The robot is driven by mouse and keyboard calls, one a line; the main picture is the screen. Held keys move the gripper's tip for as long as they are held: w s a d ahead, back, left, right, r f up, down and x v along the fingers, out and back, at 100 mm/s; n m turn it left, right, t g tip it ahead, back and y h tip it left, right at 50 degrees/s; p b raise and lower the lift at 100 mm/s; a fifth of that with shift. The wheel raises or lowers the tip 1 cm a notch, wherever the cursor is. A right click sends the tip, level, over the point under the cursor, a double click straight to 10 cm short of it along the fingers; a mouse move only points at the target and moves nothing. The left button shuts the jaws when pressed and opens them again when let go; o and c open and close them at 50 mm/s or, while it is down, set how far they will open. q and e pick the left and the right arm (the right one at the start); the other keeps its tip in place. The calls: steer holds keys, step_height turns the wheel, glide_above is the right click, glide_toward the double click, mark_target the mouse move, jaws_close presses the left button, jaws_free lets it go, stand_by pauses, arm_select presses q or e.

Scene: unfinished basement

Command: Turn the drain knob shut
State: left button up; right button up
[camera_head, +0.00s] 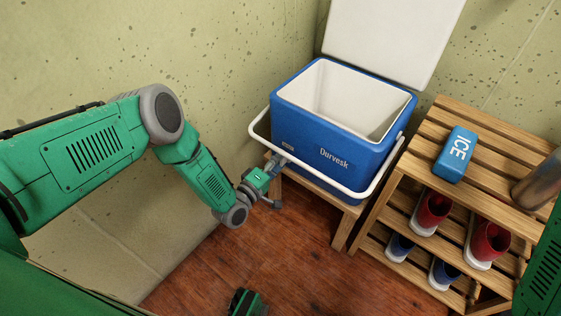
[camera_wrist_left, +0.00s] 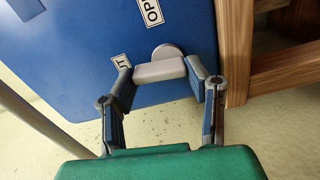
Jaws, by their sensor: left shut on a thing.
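The blue cooler (camera_head: 330,150) stands open on a low wooden stand, its white lid (camera_head: 392,38) raised. My left gripper (camera_head: 270,185) is at the cooler's lower left side, where it hides the knob in the head view. In the left wrist view, the light grey drain knob (camera_wrist_left: 160,70) sits on the blue wall, a bar in front of a round base. My left gripper (camera_wrist_left: 163,82) is shut on the knob, one finger at each end of the bar. The bar's left end is by a label (camera_wrist_left: 121,62) reading "UT"; another label (camera_wrist_left: 150,12), reading "OP", is above. My right gripper is out of view.
The cooler's white handle (camera_head: 330,185) hangs across its front. A slatted wooden rack (camera_head: 425,135) stands to the right, holding a blue ICE block (camera_head: 455,155), a metal cylinder (camera_head: 540,182) and red and blue shoes. The wooden floor (camera_head: 290,265) in front is mostly clear.

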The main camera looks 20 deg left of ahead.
arm_select(q)
steer(key=shift+s+a+f+n, duration=0.25)
steer(key=shift+f+n, duration=0.1)
steer(key=shift+n, duration=0.15)
stand_by(0.3)
steer(key=o, duration=1.2)
steer(key=shift+c, duration=0.2)
steer(key=shift+w+r, duration=0.1)
steer(key=v, duration=0.7)
steer(key=shift+s, duration=0.2)
steer(key=shift+a, duration=0.1)
